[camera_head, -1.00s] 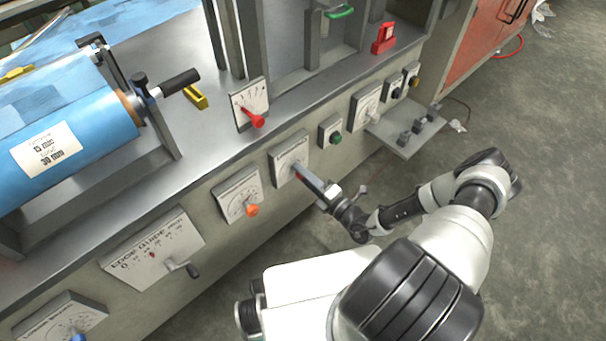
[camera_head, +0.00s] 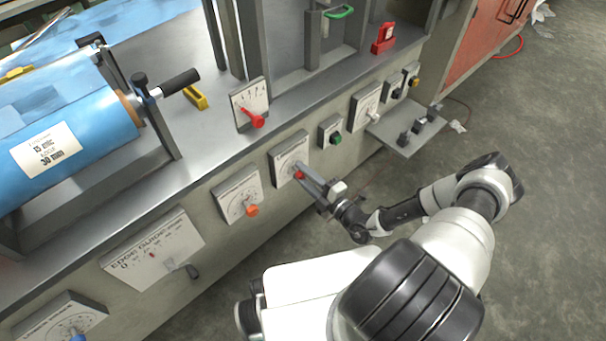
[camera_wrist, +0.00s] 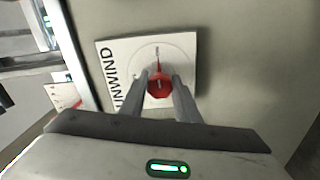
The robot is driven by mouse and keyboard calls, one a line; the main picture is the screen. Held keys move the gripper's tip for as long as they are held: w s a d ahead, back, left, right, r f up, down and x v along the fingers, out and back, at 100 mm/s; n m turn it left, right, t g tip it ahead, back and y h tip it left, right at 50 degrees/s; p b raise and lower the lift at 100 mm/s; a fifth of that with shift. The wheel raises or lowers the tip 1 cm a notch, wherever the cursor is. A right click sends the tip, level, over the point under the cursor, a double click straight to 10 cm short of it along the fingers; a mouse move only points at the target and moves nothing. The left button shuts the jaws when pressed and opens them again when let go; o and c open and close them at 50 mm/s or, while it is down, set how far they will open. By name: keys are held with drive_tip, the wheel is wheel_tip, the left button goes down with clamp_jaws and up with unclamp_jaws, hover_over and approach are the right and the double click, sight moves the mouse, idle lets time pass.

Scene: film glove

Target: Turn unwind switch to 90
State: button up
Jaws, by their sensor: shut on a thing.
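The unwind switch is a red knob (camera_wrist: 159,86) with a pointer, on a white dial plate (camera_wrist: 184,48) marked UNWIND in the wrist view. In the head view its dial plate (camera_head: 290,153) is on the machine's front panel, with a bit of the red knob (camera_head: 299,175) showing by my fingertips. My gripper (camera_wrist: 162,84) has its two fingers on either side of the red knob, shut on it. In the wrist view the pointer runs up from the knob toward a mark near the plate's top edge. The dial's small marks are too blurred to read.
An orange-knob dial (camera_head: 239,197) is left of the unwind dial, and a green button box (camera_head: 331,131) is right of it. A red-lever plate (camera_head: 250,103) stands above on the machine top. A small grey shelf (camera_head: 405,137) juts out at right. Open floor lies right.

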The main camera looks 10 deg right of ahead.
drive_tip(key=o, duration=1)
drive_tip(key=shift+o, duration=0.2)
drive_tip(key=shift+s+d, duration=0.1)
drive_tip(key=v, duration=1.7)
drive_tip(key=shift+s, duration=0.1)
